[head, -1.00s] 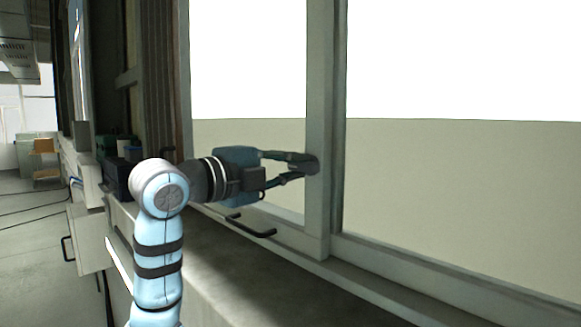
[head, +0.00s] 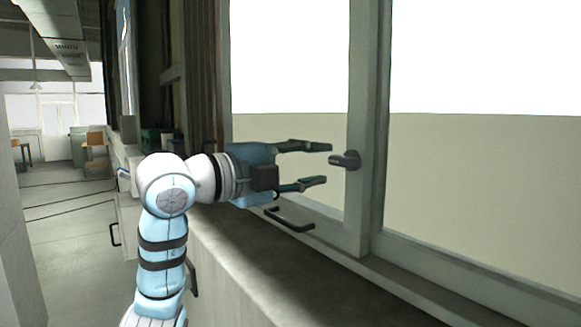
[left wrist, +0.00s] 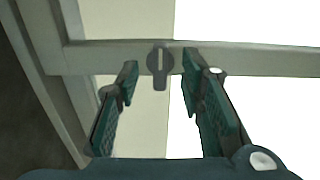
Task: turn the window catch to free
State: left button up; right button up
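The window catch (head: 346,160) is a small dark grey piece on the upright pale bar of the window frame. In the head view it sticks out to the left of the bar. In the left wrist view the catch (left wrist: 160,62) is rounded, with a narrow lighter strip lying across the bar. My left gripper (head: 327,164) is open and empty, just short of the catch, with a gap between. In the left wrist view the catch shows between and beyond the spread fingertips (left wrist: 159,70). My right gripper is not in view.
A dark bar handle (head: 290,220) sits low on the window frame, below my left gripper. A long grey sill (head: 255,260) runs under the window. Clear floor (head: 80,220) lies at the left, with cables across it and a chair farther back.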

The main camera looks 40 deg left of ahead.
pick_arm(q)
jog(key=v, duration=0.7)
jog(key=shift+s+a, duration=0.1)
